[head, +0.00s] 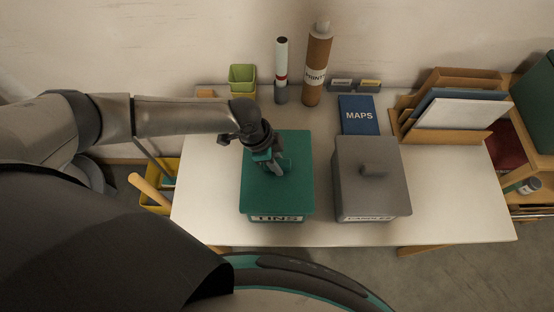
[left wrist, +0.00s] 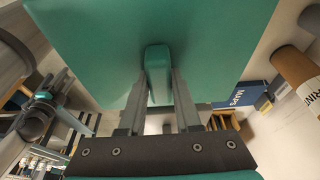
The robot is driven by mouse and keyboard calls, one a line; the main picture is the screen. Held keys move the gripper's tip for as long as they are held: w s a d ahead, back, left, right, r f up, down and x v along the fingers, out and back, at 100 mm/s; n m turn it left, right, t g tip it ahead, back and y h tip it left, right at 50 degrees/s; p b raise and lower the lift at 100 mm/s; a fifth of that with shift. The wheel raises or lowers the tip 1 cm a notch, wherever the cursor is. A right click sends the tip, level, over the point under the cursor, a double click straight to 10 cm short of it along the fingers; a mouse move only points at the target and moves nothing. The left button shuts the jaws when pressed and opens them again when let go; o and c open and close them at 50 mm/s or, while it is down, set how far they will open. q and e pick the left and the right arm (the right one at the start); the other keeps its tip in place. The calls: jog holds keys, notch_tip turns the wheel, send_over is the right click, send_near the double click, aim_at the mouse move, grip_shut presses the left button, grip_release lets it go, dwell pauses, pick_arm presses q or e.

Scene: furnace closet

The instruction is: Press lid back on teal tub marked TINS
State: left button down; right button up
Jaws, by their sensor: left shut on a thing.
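The teal tub marked TINS (head: 276,217) stands on the table, its label facing the front edge. A flat teal lid (head: 292,195) lies over its top and hides the inside. I cannot tell whether the lid is fully seated. My left gripper (head: 275,168) reaches down onto the lid from the left and is shut on its handle. In the left wrist view, my left gripper (left wrist: 159,78) has a finger on each side of the teal handle (left wrist: 158,62), with the lid (left wrist: 215,45) filling the upper part. My right gripper is not in view.
A grey lidded tub (head: 372,200) stands close to the right. Behind are a blue MAPS book (head: 358,115), a brown tube (head: 318,65), a white tube (head: 281,65) and a green container (head: 242,77). A wooden file holder (head: 450,135) is at right. The table's front right is clear.

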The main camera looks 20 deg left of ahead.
pick_arm(q)
jog(key=shift+f+b, duration=1.05)
jog(key=shift+f, duration=0.3)
jog(key=c, duration=0.5)
grip_release()
jog(key=shift+r, duration=0.1)
jog(key=p+v, duration=0.1)
jog(key=v, duration=1.4)
jog(key=shift+a+r, duration=0.1)
jog(key=shift+a, duration=0.1)
